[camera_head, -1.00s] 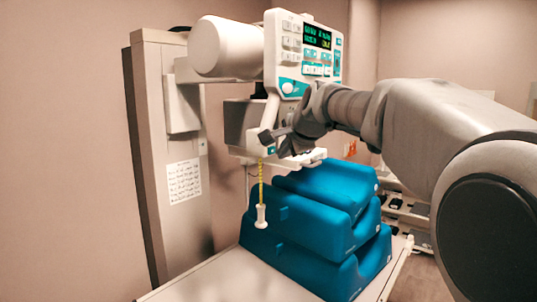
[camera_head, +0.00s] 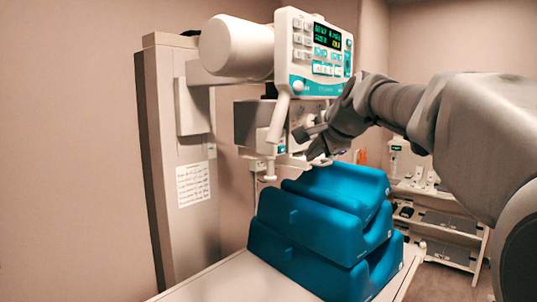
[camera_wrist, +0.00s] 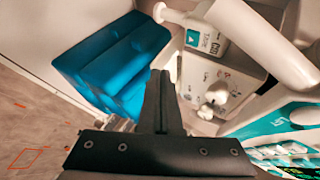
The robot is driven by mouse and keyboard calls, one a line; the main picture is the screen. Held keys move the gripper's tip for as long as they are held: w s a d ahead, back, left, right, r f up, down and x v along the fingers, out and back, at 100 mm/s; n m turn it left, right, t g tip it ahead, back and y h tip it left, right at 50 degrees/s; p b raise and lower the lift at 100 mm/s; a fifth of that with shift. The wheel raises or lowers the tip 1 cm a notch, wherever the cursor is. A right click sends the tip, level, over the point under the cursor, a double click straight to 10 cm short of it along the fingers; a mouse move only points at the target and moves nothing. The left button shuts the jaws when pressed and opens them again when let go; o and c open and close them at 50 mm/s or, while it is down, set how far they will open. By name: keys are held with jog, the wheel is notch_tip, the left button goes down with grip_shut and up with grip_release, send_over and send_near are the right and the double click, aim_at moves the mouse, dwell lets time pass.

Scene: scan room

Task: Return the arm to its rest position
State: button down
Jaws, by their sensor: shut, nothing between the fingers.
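My gripper (camera_head: 312,142) is shut and empty. It hangs in front of the lower part of the x-ray machine head, above the blue cushions. My arm (camera_head: 400,105) is stretched out from the right side of the head view. In the wrist view the shut fingers (camera_wrist: 160,82) point up the picture, with nothing between them.
The machine head with its control panel (camera_head: 318,55) is close behind my gripper. Stacked blue cushions (camera_head: 310,237) stand on a pale table (camera_head: 222,282). A shelf rack (camera_head: 440,222) stands at the right.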

dwell(0.5)
jog(key=s+f+n+g+h, duration=0.1)
jog(key=s+f+n+g, duration=0.2)
jog(key=s+f+n, duration=0.4)
jog(key=s+f+n+g+h, duration=0.1)
jog(key=s+f+n, duration=0.6)
jog(key=s+f, duration=0.9)
jog(key=s+g, duration=0.1)
jog(key=s, duration=0.9)
jog(key=shift+a+f+n+g, duration=0.3)
jog(key=shift+a+f+g, duration=0.05)
jog(key=shift+a+g, duration=0.05)
dwell(0.9)
